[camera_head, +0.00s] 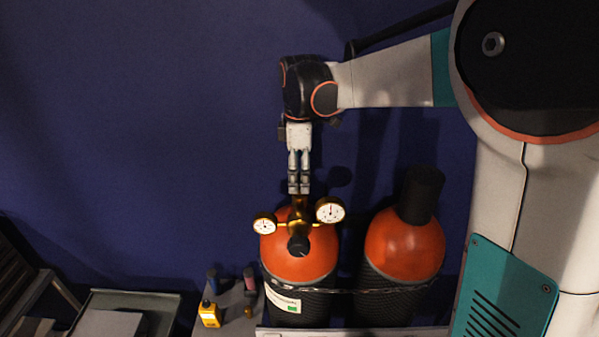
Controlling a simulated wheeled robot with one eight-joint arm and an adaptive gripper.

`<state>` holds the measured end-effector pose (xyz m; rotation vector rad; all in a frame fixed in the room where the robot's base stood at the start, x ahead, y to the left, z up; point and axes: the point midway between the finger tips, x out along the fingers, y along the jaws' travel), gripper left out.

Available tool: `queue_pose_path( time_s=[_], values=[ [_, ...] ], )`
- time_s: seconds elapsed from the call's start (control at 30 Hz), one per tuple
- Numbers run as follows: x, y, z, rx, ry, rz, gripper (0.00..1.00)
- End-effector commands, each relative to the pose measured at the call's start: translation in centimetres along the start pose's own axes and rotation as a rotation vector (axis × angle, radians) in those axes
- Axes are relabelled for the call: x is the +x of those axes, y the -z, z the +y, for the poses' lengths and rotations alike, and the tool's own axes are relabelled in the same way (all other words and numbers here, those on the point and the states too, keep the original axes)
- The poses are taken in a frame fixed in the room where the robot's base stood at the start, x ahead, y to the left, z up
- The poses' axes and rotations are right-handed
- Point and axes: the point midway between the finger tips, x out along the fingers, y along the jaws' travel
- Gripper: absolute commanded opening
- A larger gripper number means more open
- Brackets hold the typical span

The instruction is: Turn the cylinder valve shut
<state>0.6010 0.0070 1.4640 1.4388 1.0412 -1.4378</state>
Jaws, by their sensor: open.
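The left cylinder (284,262) has an orange shoulder and a dark lower body with a white and green label. A brass regulator (298,222) with two round gauges, a left gauge (264,226) and a larger right gauge (330,210), sits on its top. A dark knob (298,245) faces me at the front of the regulator. My gripper (299,187) points down just above the brass top of this cylinder. Its jaws are open, with the fingers seen nearly in line. The valve handle itself is largely hidden behind the fingertips, and I cannot tell whether they touch it.
A second orange cylinder (404,245) with a black cap (419,194) stands close on the right. A rail runs across both cylinders. The dark blue wall is behind.

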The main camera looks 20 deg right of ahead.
Motion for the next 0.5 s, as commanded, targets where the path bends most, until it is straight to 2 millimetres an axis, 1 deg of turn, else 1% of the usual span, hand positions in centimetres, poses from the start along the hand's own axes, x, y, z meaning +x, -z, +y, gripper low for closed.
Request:
queue_pose_path(
  time_s=[0.17,0.2,0.27,0.3,0.37,0.5],
  values=[
    [-0.01,0.00,0.00,0.000,0.000,0.000,0.64],
    [-0.01,0.00,0.00,0.000,0.000,0.000,0.55],
    [-0.02,0.00,0.00,0.000,0.000,0.000,0.42],
    [-0.02,0.00,0.00,0.000,0.000,0.000,0.33],
    [-0.03,0.00,0.00,0.000,0.000,0.000,0.20],
    [-0.03,0.00,0.01,0.001,0.000,0.000,0.20]
  ],
)
